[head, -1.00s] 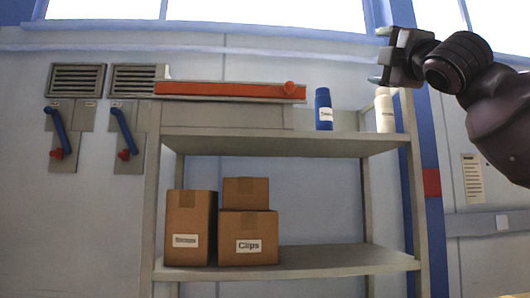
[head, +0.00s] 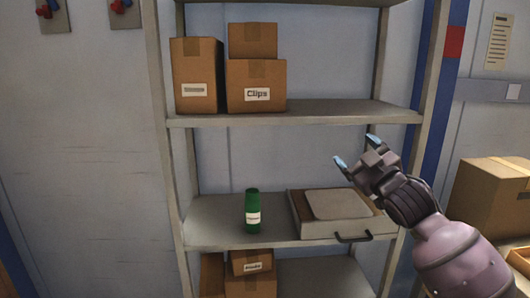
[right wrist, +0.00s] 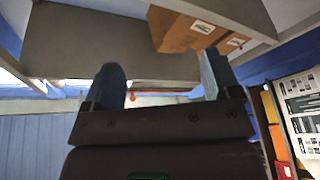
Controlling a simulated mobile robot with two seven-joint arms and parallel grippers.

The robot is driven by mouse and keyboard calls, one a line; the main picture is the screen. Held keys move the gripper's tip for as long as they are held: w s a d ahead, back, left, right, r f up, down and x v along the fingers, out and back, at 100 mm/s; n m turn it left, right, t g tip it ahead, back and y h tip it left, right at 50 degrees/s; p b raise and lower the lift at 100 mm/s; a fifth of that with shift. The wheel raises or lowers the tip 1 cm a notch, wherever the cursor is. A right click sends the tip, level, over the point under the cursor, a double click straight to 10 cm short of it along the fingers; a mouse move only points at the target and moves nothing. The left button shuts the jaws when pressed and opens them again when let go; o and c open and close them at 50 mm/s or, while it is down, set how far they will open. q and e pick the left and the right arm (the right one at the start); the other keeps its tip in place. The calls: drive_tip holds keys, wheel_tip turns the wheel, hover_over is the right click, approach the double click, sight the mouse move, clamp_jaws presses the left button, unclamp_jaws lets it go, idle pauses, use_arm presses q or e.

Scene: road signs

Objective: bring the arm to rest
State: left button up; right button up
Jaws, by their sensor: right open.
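My right gripper (head: 356,151) is in front of the right side of the shelf rack, its fingers pointing up and to the left. Its two blue-tipped fingers are apart with nothing between them. In the right wrist view its fingers (right wrist: 160,82) are also apart and empty. In the head view the hand overlaps the right part of a drawer-like box with a dark handle (head: 306,229). I cannot tell whether it touches anything. My left gripper is in neither view.
The grey rack holds brown cartons, including one labelled Clips (head: 257,84), on an upper shelf (head: 330,112). A green bottle (head: 252,212) stands left of the drawer-like box. More cartons (head: 250,288) are below. A large carton (head: 492,200) stands at the right.

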drive_tip(key=s+d+f+m+g+h, duration=0.15)
drive_tip(key=s+f, duration=0.25)
drive_tip(key=f, duration=0.5)
drive_tip(key=s+d+f+m+g+h, duration=0.1)
drive_tip(key=s+f+m+h, duration=0.2)
drive_tip(key=f, duration=0.7)
drive_tip(key=s+d+f+m+g, duration=0.1)
drive_tip(key=s+f+m, duration=0.1)
drive_tip(key=s+f, duration=0.55)
drive_tip(key=s+d+f+m+g+h, duration=0.3)
drive_tip(key=s+f+g, duration=0.2)
drive_tip(key=s+f, duration=1.5)
drive_tip(key=shift+s+d+f+m, duration=0.2)
drive_tip(key=shift+s+f+m, duration=0.15)
drive_tip(key=shift+f, duration=0.5)
